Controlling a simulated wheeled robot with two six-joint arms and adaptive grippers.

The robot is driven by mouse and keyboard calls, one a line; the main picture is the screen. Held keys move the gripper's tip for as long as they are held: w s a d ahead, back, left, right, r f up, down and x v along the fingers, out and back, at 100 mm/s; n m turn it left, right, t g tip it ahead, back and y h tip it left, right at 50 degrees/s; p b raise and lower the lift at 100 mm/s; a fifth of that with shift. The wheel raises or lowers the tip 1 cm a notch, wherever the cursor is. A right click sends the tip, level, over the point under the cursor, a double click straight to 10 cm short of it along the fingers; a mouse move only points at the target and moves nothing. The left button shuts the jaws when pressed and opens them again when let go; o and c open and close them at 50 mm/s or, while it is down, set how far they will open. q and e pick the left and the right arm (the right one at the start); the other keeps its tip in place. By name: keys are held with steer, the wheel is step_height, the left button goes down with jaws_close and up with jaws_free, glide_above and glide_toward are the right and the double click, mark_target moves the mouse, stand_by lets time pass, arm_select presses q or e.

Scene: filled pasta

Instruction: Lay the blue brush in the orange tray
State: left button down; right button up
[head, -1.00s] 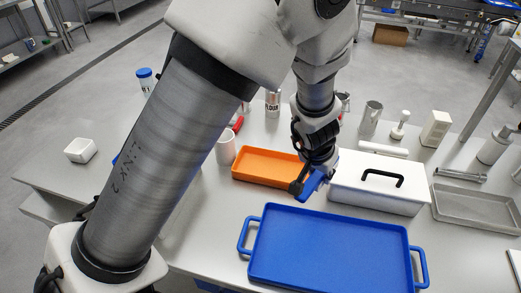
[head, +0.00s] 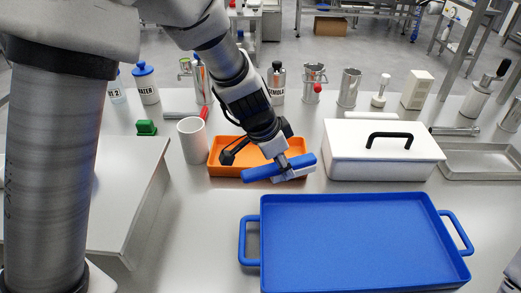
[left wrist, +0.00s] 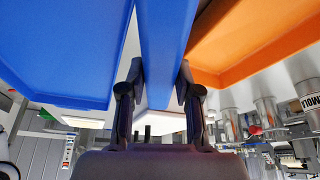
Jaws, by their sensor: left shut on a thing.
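The blue brush (head: 262,173) is held crosswise at the front edge of the orange tray (head: 222,170), toward its right half. It covers part of that front wall; I cannot tell its exact height. My left gripper (head: 288,167) is shut on the brush. In the left wrist view the brush (left wrist: 165,40) runs between the two fingers of my left gripper (left wrist: 160,88). The orange tray (left wrist: 250,50) shows right of the brush there. The visible tray floor looks empty, but my gripper hides part of it. My right gripper is not in view.
A large blue tray (head: 360,240) lies in front and looks empty. A white lidded box (head: 380,165) stands right of the orange tray, and a white mug (head: 193,140) stands close to its left. Several bottles and metal cups line the back.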

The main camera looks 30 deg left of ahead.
arm_select(q)
steer(key=p, duration=0.5)
glide_above(261, 159)
steer(key=shift+s+d+f, duration=0.3)
steer(key=shift+d+f, duration=0.1)
steer(key=f, duration=0.3)
steer(key=shift+w+a+f+b, duration=0.25)
steer(key=shift+a+f+b, duration=0.05)
steer(key=shift+a+f, duration=0.1)
steer(key=shift+w+f, duration=0.1)
steer(key=shift+f, duration=0.1)
steer(key=c, duration=0.8)
jaws_free()
